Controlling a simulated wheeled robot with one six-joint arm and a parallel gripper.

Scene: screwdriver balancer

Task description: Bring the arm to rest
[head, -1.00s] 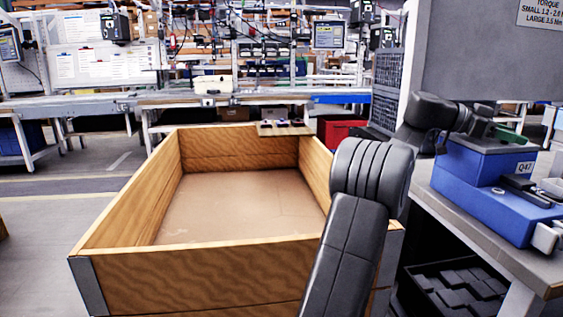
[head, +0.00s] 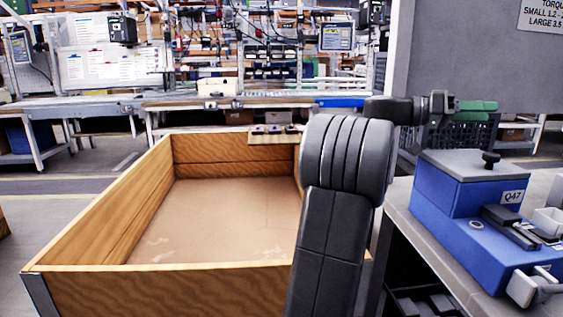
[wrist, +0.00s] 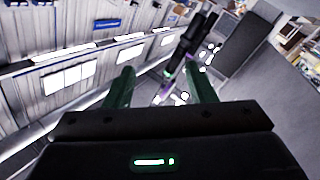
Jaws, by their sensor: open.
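My gripper (head: 477,107) is at the end of my dark arm, at the right of the head view, above and behind the blue device in the picture. Its green fingers are apart with nothing between them in the wrist view (wrist: 160,82). A dark, long tool-like thing (wrist: 192,45) shows beyond the fingers there, apart from them; I cannot tell for sure what it is. My arm's upper links stand in front of the wooden crate's right side and hide part of it.
A large open wooden crate (head: 85,222) stands on the floor at the left. A blue device (head: 455,195) labelled Q47 sits on the grey table (head: 402,215) at the right. A grey panel (head: 470,55) rises behind it. Workbenches line the back.

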